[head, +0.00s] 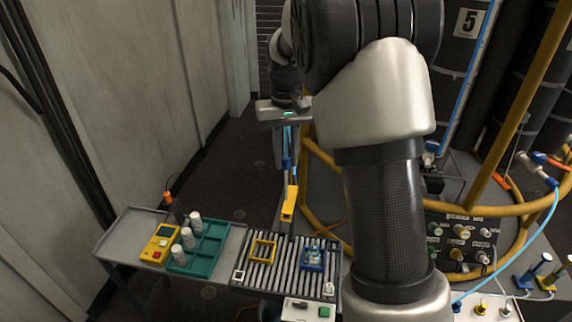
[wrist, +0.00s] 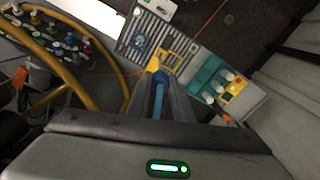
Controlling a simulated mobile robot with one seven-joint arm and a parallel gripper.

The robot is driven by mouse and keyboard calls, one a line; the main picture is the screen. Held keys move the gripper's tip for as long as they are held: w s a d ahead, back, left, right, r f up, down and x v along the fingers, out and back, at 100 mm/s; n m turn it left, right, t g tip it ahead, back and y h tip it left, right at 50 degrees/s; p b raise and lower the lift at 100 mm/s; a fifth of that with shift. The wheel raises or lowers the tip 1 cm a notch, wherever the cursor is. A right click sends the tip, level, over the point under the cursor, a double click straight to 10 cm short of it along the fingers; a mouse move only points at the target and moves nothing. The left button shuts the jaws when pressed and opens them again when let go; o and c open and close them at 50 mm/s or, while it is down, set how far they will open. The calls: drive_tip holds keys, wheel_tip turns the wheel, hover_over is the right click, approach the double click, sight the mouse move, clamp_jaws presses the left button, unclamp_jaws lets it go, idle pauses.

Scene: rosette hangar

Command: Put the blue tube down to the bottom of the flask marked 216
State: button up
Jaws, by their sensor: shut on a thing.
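My gripper (wrist: 158,84) points downward and is shut on the blue tube (wrist: 158,98), which shows between its two grey fingers in the wrist view. In the head view the blue tube (head: 287,161) shows low on the fingers, above the bench. A yellow piece (head: 289,204) lies just below it in line; it also shows at the tube's far end in the wrist view (wrist: 153,65). I cannot tell whether the two are joined. I can read no 216 mark on anything in view.
A low bench carries a slatted bed with a yellow frame (head: 262,251) and a blue fixture (head: 313,257), a teal tray (head: 207,242) with white cylinders, and a yellow device (head: 159,243). Yellow rails (head: 530,95) and dark cylinders, one marked 5 (head: 469,23), stand at right. A wall bounds the left.

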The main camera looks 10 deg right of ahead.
drive_tip(key=shift+r+p, duration=2.9)
drive_tip(key=shift+r, duration=0.85)
drive_tip(key=shift+r+p, duration=0.4)
drive_tip(key=shift+r, duration=2)
drive_tip(key=d+f+b, duration=0.3)
drive_tip(key=f+b, duration=0.2)
drive_tip(key=f, duration=0.6)
drive_tip(key=d+f+b, duration=0.3)
drive_tip(key=f+b, duration=0.2)
drive_tip(key=f, duration=0.7)
drive_tip(key=d+f+b, duration=0.4)
drive_tip(key=f+b, duration=0.2)
drive_tip(key=f, duration=0.5)
drive_tip(key=shift+w+f, duration=0.15)
drive_tip(key=shift+f, duration=0.15)
drive_tip(key=shift+d+f, duration=0.1)
drive_tip(key=shift+f, duration=0.05)
drive_tip(key=shift+f, duration=0.2)
drive_tip(key=shift+b, duration=0.3)
